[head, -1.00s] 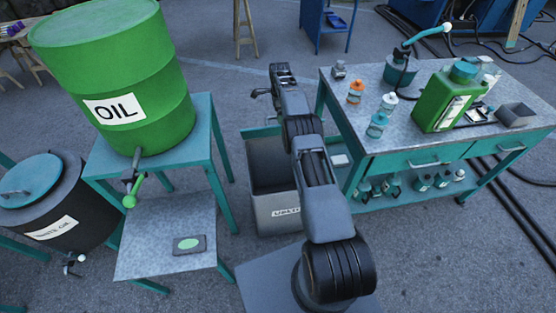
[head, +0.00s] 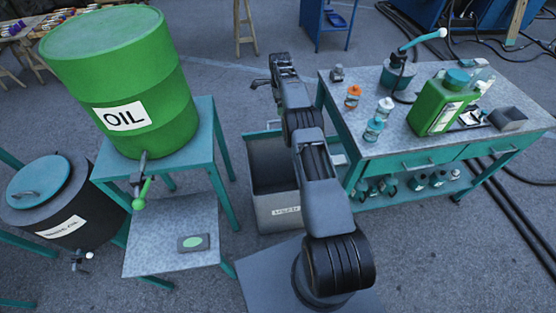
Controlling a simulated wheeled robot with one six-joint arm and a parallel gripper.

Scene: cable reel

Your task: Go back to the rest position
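My gripper (head: 262,83) is at the far end of my arm, small in the head view and pointing away to the left. Nothing shows in it, but its fingers are too small to tell whether they are open or shut. My arm stretches forward from the bottom middle of the view, between the oil stand and the workbench. The gripper appears apart from the bench and the drum.
A green oil drum (head: 128,85) with a tap stands on a teal stand (head: 204,145) at left. A dark waste drum (head: 62,200) is beside it. A grey bin (head: 280,212) sits below my arm. The workbench (head: 400,135) at right holds bottles and a green can (head: 435,110).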

